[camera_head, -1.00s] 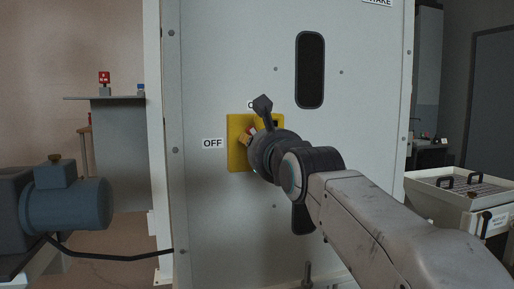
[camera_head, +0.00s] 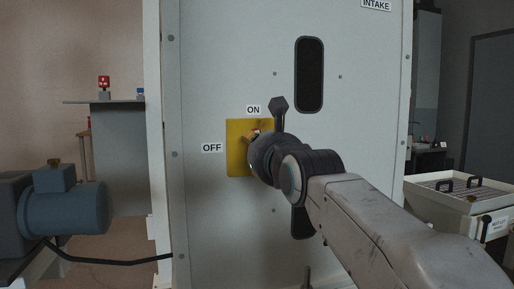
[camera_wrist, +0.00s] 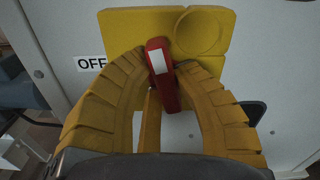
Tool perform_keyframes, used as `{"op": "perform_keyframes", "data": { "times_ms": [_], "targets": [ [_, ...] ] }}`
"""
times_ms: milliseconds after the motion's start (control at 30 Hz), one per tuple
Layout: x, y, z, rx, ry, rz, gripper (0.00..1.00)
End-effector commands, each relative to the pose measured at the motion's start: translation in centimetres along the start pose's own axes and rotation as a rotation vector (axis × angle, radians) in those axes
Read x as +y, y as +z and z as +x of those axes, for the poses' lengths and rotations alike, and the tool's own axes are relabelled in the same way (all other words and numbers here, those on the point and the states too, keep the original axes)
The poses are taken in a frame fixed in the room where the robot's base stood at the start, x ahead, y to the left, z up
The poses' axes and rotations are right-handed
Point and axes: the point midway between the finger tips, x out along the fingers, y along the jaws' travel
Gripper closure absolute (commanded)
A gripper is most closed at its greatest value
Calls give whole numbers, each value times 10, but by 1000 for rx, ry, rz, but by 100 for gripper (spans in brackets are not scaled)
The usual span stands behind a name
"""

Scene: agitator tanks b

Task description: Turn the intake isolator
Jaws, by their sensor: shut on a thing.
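The intake isolator is a yellow plate (camera_head: 235,162) on the grey cabinet front, with a red handle that has a white mark. In the wrist view the red handle (camera_wrist: 171,98) stands near upright, its top leaning slightly left, in front of the yellow plate (camera_wrist: 130,22). My gripper (camera_wrist: 160,66) has its yellow ribbed fingers closed on both sides of the handle. In the head view my gripper (camera_head: 252,137) covers most of the handle and the plate's right part. The OFF label (camera_head: 212,148) is left of the plate, the ON label (camera_head: 253,110) above it.
A dark slotted window (camera_head: 309,75) and an INTAKE label (camera_head: 376,5) are higher on the cabinet. A blue motor (camera_head: 66,205) with a black cable stands at the left. A white bin with a grate (camera_head: 470,187) stands at the right.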

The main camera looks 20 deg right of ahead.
Motion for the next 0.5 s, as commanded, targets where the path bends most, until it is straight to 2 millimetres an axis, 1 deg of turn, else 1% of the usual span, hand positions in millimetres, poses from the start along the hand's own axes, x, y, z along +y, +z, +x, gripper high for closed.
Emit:
{"op": "perform_keyframes", "data": {
  "times_ms": [33, 133, 167, 433, 500],
  "targets": [
    [-1, 4, 0, -11, -3, -1, 100],
    [-1, 4, 0, -11, -3, -1, 100],
    [-1, 4, 0, -11, -3, -2, 72],
    [0, 2, 0, -5, -1, -2, 48],
    [0, 2, 0, -5, -1, -2, 47]
  ]
}}
